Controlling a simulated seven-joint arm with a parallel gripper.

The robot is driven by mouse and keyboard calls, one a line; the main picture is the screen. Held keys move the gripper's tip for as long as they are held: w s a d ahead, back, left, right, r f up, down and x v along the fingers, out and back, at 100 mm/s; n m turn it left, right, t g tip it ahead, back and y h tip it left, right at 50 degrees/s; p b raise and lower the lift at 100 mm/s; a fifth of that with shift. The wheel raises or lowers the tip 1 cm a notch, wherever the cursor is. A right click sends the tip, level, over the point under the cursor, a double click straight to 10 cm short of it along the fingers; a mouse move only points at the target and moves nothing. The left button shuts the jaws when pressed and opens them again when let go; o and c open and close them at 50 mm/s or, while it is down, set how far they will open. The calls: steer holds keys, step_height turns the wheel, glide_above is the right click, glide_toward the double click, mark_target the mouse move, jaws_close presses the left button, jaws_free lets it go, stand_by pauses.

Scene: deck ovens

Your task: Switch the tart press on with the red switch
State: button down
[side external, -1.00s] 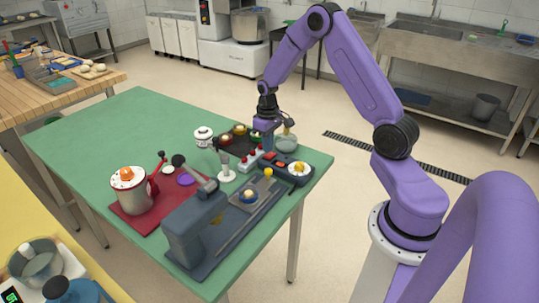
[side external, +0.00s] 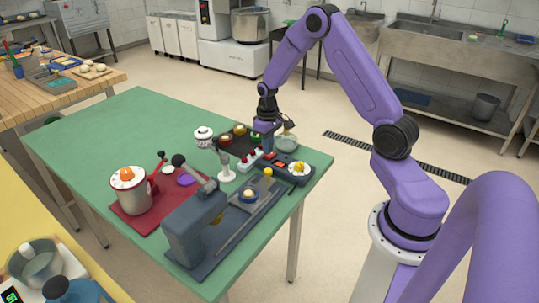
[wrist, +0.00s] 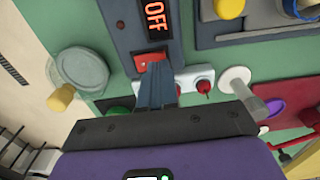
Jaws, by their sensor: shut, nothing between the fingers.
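The red switch (wrist: 153,61) sits on a dark grey control box (wrist: 136,28) marked "OFF" in orange letters. In the side view the switch (side external: 281,164) is on the dark box (side external: 304,181) near the table's right corner. My gripper (wrist: 156,72) is shut and empty, its fingertips right at the near edge of the switch and hiding part of it. I cannot tell whether they touch it. In the side view my gripper (side external: 268,150) points down beside the switch. A blue-grey machine with a lever, apparently the tart press (side external: 190,230), stands at the table's front.
A white block with red knobs (side external: 250,161) lies close left of my gripper. A glass flask (side external: 286,141) stands close behind it. A white post (side external: 226,170) and a red-based machine (side external: 133,192) are further left. The table's left part (side external: 100,135) is clear.

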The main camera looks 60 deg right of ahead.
steer(key=shift+f, duration=0.7)
stand_by(0.4)
steer(key=shift+r, duration=3.5)
